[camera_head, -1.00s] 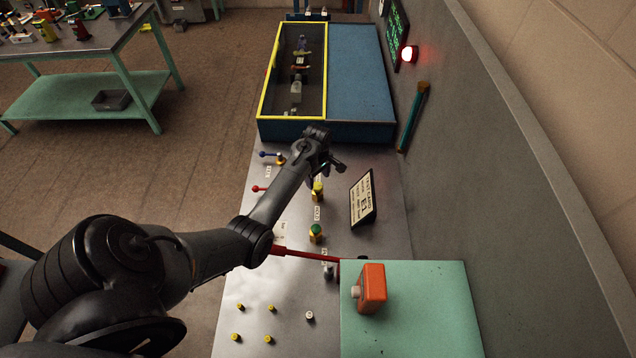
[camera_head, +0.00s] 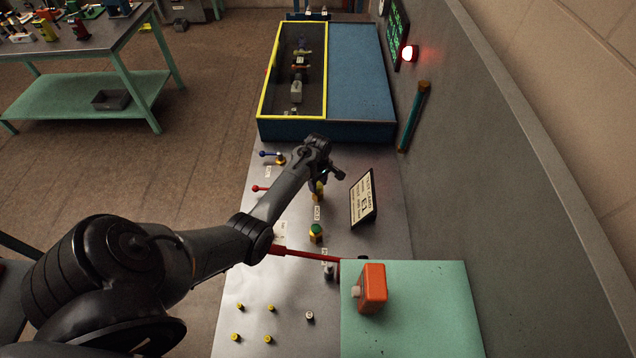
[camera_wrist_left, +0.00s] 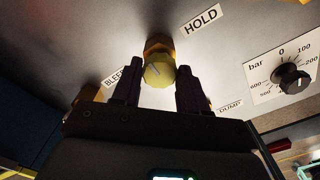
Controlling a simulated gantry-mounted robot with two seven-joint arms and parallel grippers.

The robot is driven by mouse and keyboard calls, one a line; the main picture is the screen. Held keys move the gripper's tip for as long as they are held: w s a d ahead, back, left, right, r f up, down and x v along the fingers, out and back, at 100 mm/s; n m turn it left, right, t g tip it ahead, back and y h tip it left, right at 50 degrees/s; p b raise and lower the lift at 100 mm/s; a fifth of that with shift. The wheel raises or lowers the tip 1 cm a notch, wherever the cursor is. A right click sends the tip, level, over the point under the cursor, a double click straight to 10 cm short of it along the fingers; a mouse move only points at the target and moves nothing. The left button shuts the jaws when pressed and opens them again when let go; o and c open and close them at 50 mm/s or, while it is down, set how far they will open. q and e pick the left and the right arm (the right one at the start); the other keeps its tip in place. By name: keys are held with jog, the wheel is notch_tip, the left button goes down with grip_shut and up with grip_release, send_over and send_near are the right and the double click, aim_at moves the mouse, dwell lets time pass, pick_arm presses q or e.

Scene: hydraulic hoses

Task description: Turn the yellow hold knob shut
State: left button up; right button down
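The yellow hold knob (camera_head: 319,188) stands on the grey bench top, partly hidden under my left gripper in the head view. In the left wrist view the knob (camera_wrist_left: 159,71) shows its yellow face, beside the HOLD label (camera_wrist_left: 200,20). My left gripper (camera_head: 326,177) is just above it. In the left wrist view its two dark fingers (camera_wrist_left: 159,90) stand on either side of the knob, open, with a small gap visible at each side. I cannot tell how deep the fingertips reach. My right gripper is in neither view.
A green-topped knob (camera_head: 316,231) and a long red lever (camera_head: 305,254) are nearer. Blue (camera_head: 268,154) and red (camera_head: 260,189) levers stand left. A black-framed card (camera_head: 363,199) is right. A yellow-rimmed blue enclosure (camera_head: 360,131) lies behind. The wrist view shows a bar dial (camera_wrist_left: 290,78).

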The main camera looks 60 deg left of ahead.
pick_arm(q)
jog(key=shift+c, duration=1.1)
